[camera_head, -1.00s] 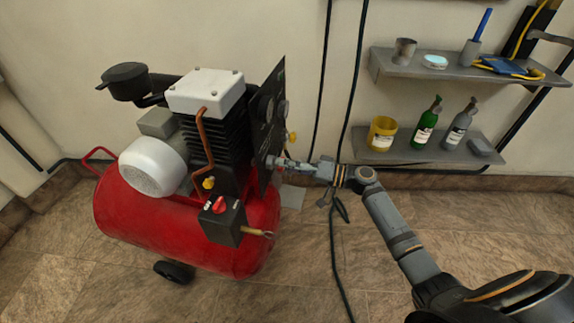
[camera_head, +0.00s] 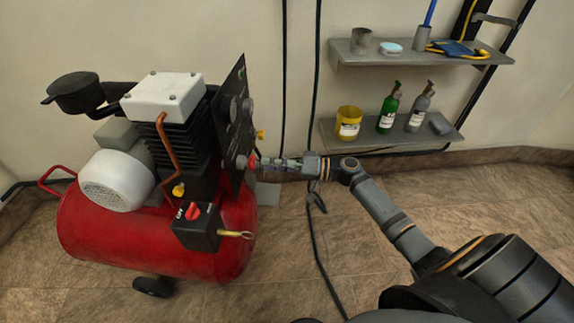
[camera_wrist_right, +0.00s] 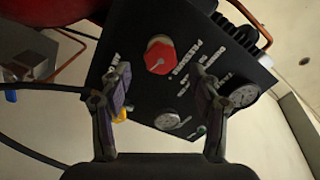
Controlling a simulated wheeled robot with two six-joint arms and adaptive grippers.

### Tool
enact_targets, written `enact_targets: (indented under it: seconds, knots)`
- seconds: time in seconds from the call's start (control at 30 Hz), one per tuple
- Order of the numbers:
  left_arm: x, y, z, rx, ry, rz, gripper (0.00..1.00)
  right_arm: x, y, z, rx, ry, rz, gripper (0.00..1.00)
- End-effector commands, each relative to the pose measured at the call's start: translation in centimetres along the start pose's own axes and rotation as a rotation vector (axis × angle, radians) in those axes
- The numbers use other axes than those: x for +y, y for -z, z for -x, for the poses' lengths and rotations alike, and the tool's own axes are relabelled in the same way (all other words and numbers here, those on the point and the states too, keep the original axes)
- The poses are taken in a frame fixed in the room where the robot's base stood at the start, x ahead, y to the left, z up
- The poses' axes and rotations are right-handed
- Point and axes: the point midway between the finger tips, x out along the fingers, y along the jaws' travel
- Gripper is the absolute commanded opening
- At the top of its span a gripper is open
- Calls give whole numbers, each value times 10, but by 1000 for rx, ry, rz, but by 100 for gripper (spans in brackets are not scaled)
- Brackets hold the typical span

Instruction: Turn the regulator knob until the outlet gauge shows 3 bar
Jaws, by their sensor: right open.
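The red knob (camera_wrist_right: 159,57) sits on the black panel (camera_wrist_right: 140,22) in the right wrist view. Its edge also shows at the panel in the head view (camera_head: 252,161). My right gripper (camera_wrist_right: 160,80) is open, its two fingers apart on either side of the knob's place in the picture; I see no contact. In the head view my right gripper (camera_head: 262,163) reaches the panel from the right. One white-faced gauge (camera_wrist_right: 243,94) and a second gauge (camera_wrist_right: 168,121) are on the panel; their readings are too small to tell. My left gripper is out of view.
The panel stands on a red compressor tank (camera_head: 150,240) with a black switch box (camera_head: 196,228). A yellow fitting (camera_head: 260,134) juts from the panel near my gripper. Shelves (camera_head: 400,133) with bottles hang on the wall at right. Black cables hang behind my arm.

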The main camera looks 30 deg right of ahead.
Motion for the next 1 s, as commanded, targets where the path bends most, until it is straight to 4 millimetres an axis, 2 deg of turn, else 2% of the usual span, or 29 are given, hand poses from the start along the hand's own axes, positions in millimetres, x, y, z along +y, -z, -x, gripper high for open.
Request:
enact_targets:
  seconds: [0.03,0.2,0.4,0.93,1.0]
  knots:
    - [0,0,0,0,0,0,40,2,-1,15,-6,-8,1,63]
    - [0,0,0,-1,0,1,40,1,-1,53,-5,-6,1,63]
    - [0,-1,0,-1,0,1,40,0,0,77,-3,-2,1,63]
    - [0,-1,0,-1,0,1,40,0,0,80,-1,0,0,63]
    - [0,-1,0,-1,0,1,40,2,-7,78,-13,-6,-1,63]
